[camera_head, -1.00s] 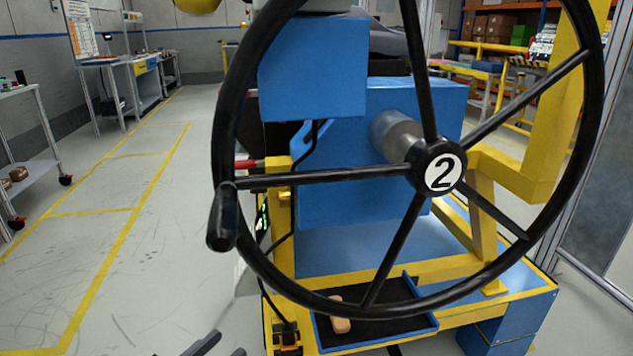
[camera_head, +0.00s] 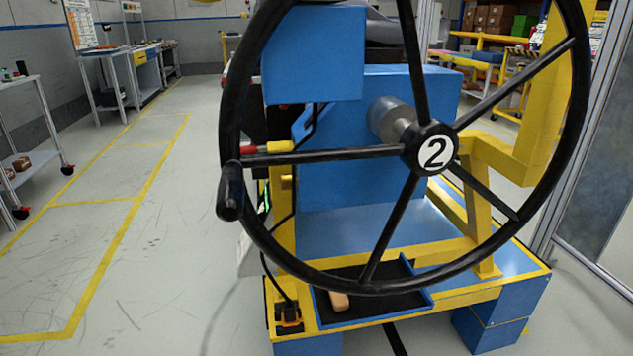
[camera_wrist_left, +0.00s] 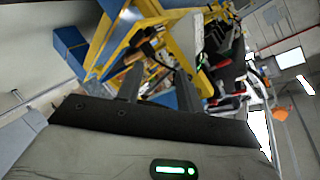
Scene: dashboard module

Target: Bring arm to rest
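My left gripper (camera_wrist_left: 158,80) shows only in the left wrist view, with its two fingers spread apart and nothing between them. Behind the fingers is a tilted view of yellow frame bars and cluttered parts. Neither gripper shows in the head view now. A large black wheel (camera_head: 372,153) with a white hub marked 2 (camera_head: 433,152) stands in front of a blue and yellow machine (camera_head: 342,210). Its black side handle (camera_head: 229,192) is at the left of the rim, and no gripper touches it there.
A black tray (camera_head: 377,298) with a small tan object (camera_head: 339,301) sits low on the machine. A grey cart (camera_head: 28,125) stands at the left. Open floor (camera_head: 120,280) with yellow lines lies left of the machine. A glass panel (camera_head: 595,200) is at the right.

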